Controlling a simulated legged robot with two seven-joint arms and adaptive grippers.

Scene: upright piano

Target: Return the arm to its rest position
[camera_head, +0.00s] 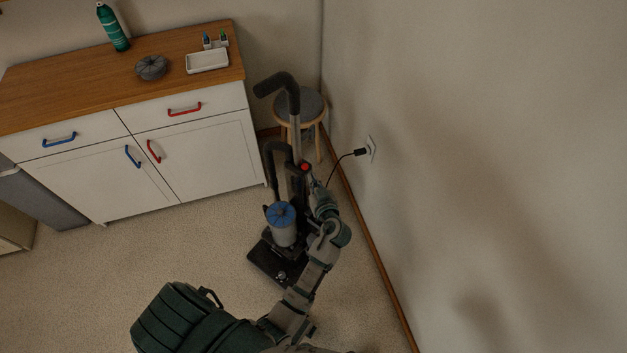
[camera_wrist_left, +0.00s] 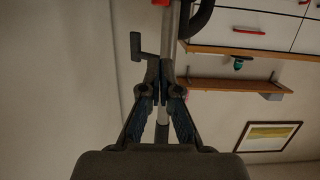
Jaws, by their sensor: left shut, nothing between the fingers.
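My left arm reaches up from the bottom of the head view. Its gripper (camera_head: 314,186) is beside the upright vacuum cleaner, just below the red part on its pole. In the left wrist view the gripper's fingers (camera_wrist_left: 160,68) are together with nothing between them. The vacuum's grey pole (camera_wrist_left: 172,32) passes behind the fingertips there; I cannot tell whether they touch it. The vacuum cleaner (camera_head: 283,232) stands upright on the floor, with a blue-topped canister and a black curved handle. My right gripper is in neither view.
A wall with an outlet (camera_head: 370,149) and plugged-in black cord (camera_head: 337,163) is close on the right. A round stool (camera_head: 311,104) stands behind the vacuum. A white cabinet (camera_head: 190,153) with a wooden top is at the left. Speckled floor (camera_head: 120,262) is clear before it.

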